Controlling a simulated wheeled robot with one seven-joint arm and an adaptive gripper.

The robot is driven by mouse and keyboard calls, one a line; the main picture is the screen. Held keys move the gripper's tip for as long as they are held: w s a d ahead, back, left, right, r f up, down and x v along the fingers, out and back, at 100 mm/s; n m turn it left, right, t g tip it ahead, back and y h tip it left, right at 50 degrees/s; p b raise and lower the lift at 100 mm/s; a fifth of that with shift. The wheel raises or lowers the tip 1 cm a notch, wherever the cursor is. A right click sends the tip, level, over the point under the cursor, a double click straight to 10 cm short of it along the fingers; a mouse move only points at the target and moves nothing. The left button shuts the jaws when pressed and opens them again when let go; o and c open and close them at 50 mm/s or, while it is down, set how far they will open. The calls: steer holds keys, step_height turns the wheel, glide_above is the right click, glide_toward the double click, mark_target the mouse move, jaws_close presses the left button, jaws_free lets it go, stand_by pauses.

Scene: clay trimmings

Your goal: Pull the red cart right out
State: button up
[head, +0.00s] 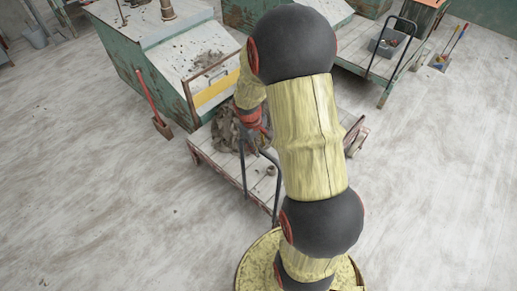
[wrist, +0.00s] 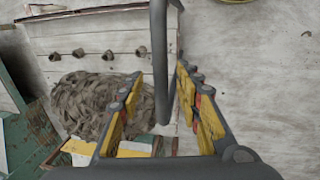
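The red cart (head: 262,188) is a low platform with pale boards and worn red edges, in front of the green bin at the centre of the head view. A dark tube handle (head: 243,170) rises at its near end. A grey-brown clay heap (head: 226,133) lies on the deck, with several small clay bits beside it. My gripper (head: 257,140) is at the handle, partly hidden by my arm. In the wrist view, my gripper (wrist: 156,82) has its yellow-padded fingers apart, with the handle bar (wrist: 160,55) between them, closer to the right finger. I see gaps on both sides.
The green bin (head: 130,55) with a sloped pale top stands behind the cart. A red-handled shovel (head: 150,100) stands at its left. Another cart (head: 365,62) with a grey tub is at the back right. The floor left, right and in front is clear.

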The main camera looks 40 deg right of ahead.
steer(key=shift+d+f, duration=0.1)
steer(key=shift+f, duration=0.75)
steer(key=shift+c, duration=1.4)
jaws_close()
